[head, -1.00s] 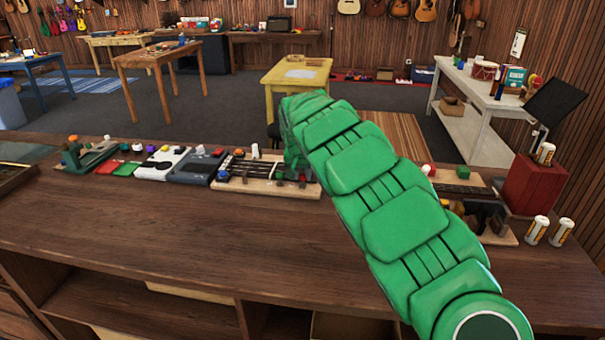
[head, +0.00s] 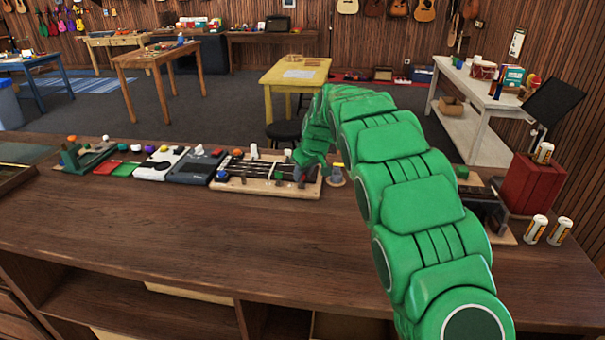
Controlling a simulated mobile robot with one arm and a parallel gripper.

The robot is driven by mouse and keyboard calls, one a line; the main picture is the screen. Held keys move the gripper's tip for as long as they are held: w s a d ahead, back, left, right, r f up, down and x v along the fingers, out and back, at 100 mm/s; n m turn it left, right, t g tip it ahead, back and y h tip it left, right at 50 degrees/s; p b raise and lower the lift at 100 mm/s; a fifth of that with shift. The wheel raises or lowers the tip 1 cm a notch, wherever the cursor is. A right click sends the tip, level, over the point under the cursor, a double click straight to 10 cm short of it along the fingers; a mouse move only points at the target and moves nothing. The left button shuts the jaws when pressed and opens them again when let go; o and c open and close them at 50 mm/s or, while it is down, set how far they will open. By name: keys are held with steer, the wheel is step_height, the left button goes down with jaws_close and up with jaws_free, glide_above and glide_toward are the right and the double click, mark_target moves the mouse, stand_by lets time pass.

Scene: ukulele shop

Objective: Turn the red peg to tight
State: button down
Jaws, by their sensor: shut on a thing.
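A pale wooden board with dark strings (head: 265,190) lies on the brown counter. It carries small coloured pegs: an orange-red one (head: 237,153) and a white one (head: 254,153) at its back edge, a blue one (head: 221,175) at its left end and a green one (head: 278,175) right of middle. My green arm reaches over the counter from the lower right. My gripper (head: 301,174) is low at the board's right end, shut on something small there. The fingers and what they hold are too small and partly hidden; I cannot tell that peg's colour.
Grey, white and green devices (head: 160,163) stand in a row left of the board. A small round-based item (head: 336,177) is just right of it. A red box (head: 533,184) and white-and-orange cans (head: 548,230) are at the right. The counter's front is clear.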

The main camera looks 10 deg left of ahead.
steer(key=shift+w+n+g+y, duration=0.1)
steer(key=shift+n+g+y, duration=0.45)
steer(key=shift+n, duration=1.55)
steer(key=c, duration=0.9)
jaws_free()
steer(key=v, duration=0.7)
steer(key=shift+d+r, duration=0.15)
steer(key=shift+r, duration=0.25)
